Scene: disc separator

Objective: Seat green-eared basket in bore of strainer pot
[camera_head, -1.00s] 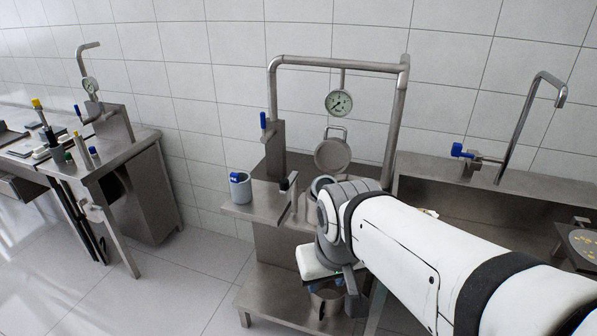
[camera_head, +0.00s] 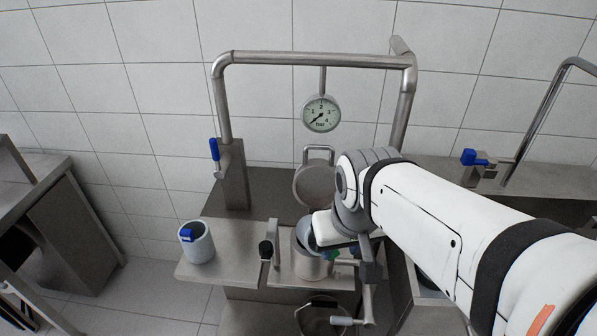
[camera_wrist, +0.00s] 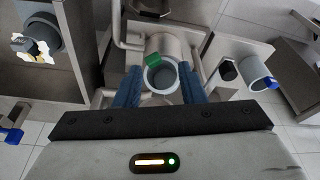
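The green-eared basket is a blue-grey cup between my gripper's (camera_wrist: 160,84) two blue fingers in the wrist view. Its green ear (camera_wrist: 153,61) faces up in that picture and also shows as a green patch in the head view (camera_head: 331,255). The fingers flank the basket closely and appear shut on it. The steel strainer pot (camera_head: 308,264) stands on the bench directly below, and its wall shows in the wrist view (camera_wrist: 168,46). The basket is at the pot's mouth; how deep it sits in the bore is hidden. My wrist covers the pot's right side.
A grey cup with a blue ear (camera_head: 200,246) stands on the ledge at left. A black-knobbed clamp post (camera_head: 266,250) rises just left of the pot. The round steel lid (camera_head: 314,184) stands raised behind the pot. A pipe frame and pressure gauge (camera_head: 321,114) rise behind.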

